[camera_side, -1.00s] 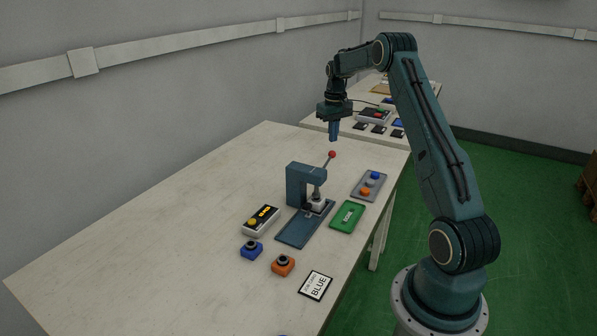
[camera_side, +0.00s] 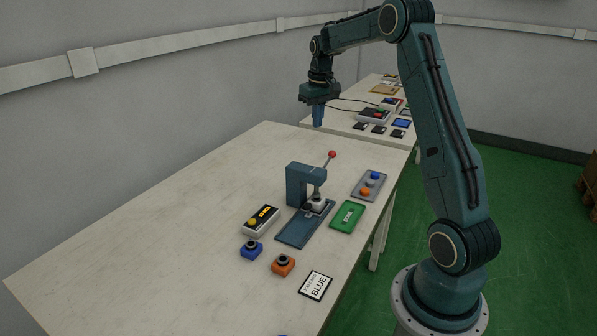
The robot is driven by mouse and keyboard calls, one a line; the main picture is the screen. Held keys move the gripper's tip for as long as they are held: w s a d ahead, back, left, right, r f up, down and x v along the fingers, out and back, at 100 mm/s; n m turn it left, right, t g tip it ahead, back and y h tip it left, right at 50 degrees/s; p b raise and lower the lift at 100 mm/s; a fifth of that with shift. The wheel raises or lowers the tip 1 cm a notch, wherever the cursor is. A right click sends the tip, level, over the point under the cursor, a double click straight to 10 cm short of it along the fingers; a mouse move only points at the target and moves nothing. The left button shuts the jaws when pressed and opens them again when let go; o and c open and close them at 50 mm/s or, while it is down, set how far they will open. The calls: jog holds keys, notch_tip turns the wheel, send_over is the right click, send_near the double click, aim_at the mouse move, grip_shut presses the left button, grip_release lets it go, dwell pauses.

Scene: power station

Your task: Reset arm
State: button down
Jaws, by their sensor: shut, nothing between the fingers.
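My gripper (camera_side: 318,124) points down, shut and empty, in the air above the far part of the table, beyond the press. The arm reaches over from the right with its elbow high near the top edge of the view. The blue-grey press (camera_side: 304,184) stands on the table below and nearer than my gripper. Its lever with a red knob (camera_side: 332,154) tilts up to the right. A small pale piece (camera_side: 318,203) sits under the press ram. My gripper touches nothing.
A second table (camera_side: 341,123) stands behind. The left side is clear.

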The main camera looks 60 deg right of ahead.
jog(key=s+a+r+n+t, duration=0.1)
jog(key=s+a+r, duration=0.25)
jog(key=a, duration=0.35)
jog(key=s+a+r+n, duration=0.1)
jog(key=s+a+r, duration=0.1)
jog(key=a+r, duration=0.35)
jog(key=s+a+r+t, duration=0.1)
jog(key=s+a+r, duration=0.1)
jog(key=a, duration=0.7)
jog(key=s+a+f+n+t, duration=0.2)
jog(key=s+a+f+n, duration=0.1)
jog(key=s+a, duration=0.9)
jog(key=s, duration=0.4)
jog(key=shift+s+f+t+y, duration=0.15)
jog(key=shift+f+t+y, duration=0.15)
jog(key=shift+f+t, duration=0.1)
